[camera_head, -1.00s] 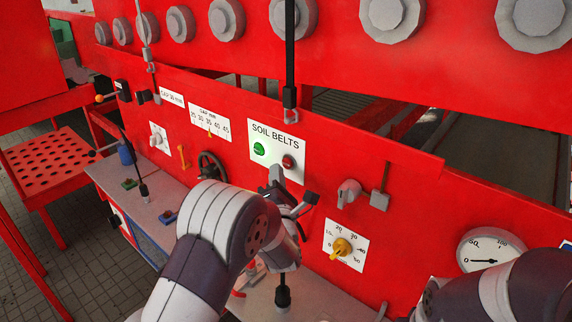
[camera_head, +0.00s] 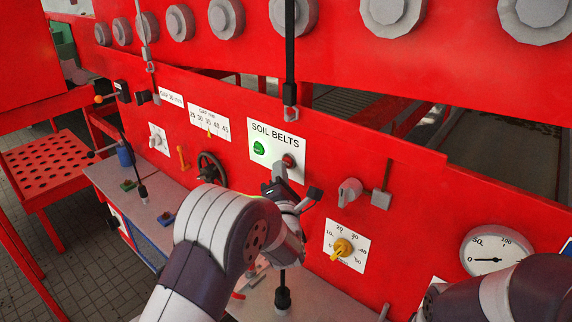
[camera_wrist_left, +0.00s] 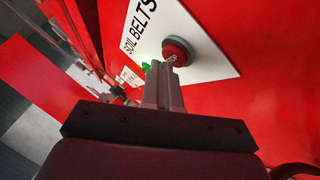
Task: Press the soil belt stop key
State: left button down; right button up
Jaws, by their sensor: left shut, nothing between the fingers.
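The SOIL BELTS panel (camera_head: 276,150) is a white plate on the red machine wall. It holds a green key (camera_head: 259,148) on the left and a red stop key (camera_head: 289,160) on the right. My left gripper (camera_head: 280,170) is shut and empty, its tips just below the red key. In the left wrist view the shut fingers (camera_wrist_left: 161,72) point at the panel, with the red stop key (camera_wrist_left: 177,51) right beside and beyond the tips. I cannot tell whether they touch. The green key (camera_wrist_left: 146,66) is partly hidden behind the fingers. My right gripper is not in view.
A black hanging rod (camera_head: 290,60) comes down above the panel. A black handwheel (camera_head: 211,168) is to the left. A grey shelf (camera_head: 150,215) runs below.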

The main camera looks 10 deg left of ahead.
pick_arm(q)
jog(key=shift+w+d+b, duration=0.15)
jog(key=shift+w+b, duration=0.1)
jog(key=shift+b, duration=0.1)
jog(key=shift+s, duration=0.1)
dwell(0.5)
jog(key=shift+s+a+b, duration=0.45)
jog(key=shift+s+b, duration=0.2)
jog(key=shift+b, duration=0.05)
jog(key=s+a+b, duration=0.1)
jog(key=s+b, duration=0.1)
jog(key=s+a+b, duration=0.1)
jog(key=s, duration=0.1)
jog(key=shift+a, duration=0.35)
